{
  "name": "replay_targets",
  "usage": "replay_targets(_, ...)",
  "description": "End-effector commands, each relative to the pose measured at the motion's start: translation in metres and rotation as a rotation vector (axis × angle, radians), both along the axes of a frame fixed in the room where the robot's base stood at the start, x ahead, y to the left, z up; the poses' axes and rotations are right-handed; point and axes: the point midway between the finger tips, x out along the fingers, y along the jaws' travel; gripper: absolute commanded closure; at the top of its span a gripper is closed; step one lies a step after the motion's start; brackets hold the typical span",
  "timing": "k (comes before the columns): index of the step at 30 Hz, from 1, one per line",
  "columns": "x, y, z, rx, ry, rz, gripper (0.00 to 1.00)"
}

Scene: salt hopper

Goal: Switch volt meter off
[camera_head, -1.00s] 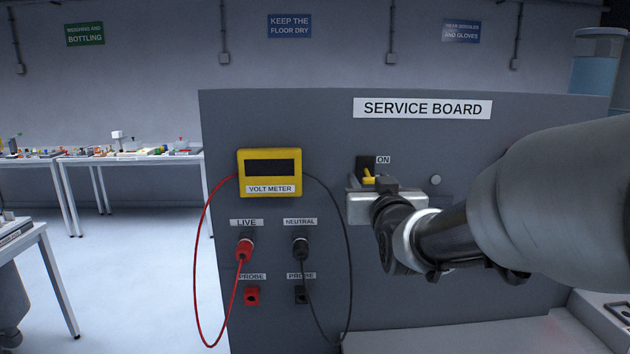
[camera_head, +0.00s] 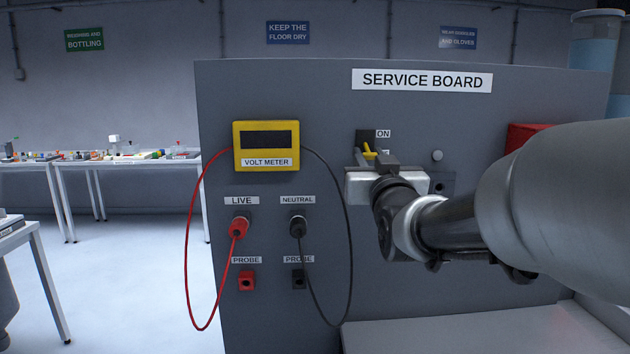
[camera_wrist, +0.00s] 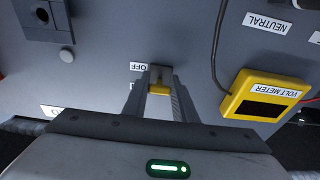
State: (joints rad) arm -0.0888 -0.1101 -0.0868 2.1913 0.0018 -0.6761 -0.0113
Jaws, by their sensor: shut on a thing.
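The yellow volt meter (camera_head: 266,146) hangs on the grey service board with a dark display. It also shows upside down in the wrist view (camera_wrist: 266,95). A switch with a black plate (camera_head: 364,137) and a yellow lever (camera_head: 369,151) is right of it, with an ON label (camera_head: 383,133) at its top. In the wrist view the yellow lever (camera_wrist: 159,89) is between the fingers of my gripper (camera_wrist: 160,80), beside an OFF label (camera_wrist: 138,67). My gripper is shut on the lever. In the head view it hides the lower part of the switch.
Red LIVE (camera_head: 238,227) and black NEUTRAL (camera_head: 298,227) plugs have leads looping beside the meter. Red (camera_head: 247,281) and black (camera_head: 299,279) PROBE sockets sit below. A round knob (camera_head: 437,156) is right of the switch. Open floor lies left of the board.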

Motion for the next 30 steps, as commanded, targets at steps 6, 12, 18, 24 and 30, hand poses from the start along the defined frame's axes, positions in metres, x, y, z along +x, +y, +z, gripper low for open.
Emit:
replay_targets(6, 0.002, -0.0003, -0.0133, 0.0, -0.089, -0.001, 0.97)
replay_targets(12, 0.0034, 0.0001, -0.0123, 0.0, -0.155, 0.0, 0.97)
replay_targets(18, 0.0036, 0.0003, -0.0076, 0.0, -0.179, 0.001, 0.97)
replay_targets(24, 0.0036, 0.0003, -0.0066, 0.0, -0.179, 0.0, 0.97)
replay_targets(30, 0.0036, 0.0003, -0.0068, 0.0, -0.178, 0.0, 0.56)
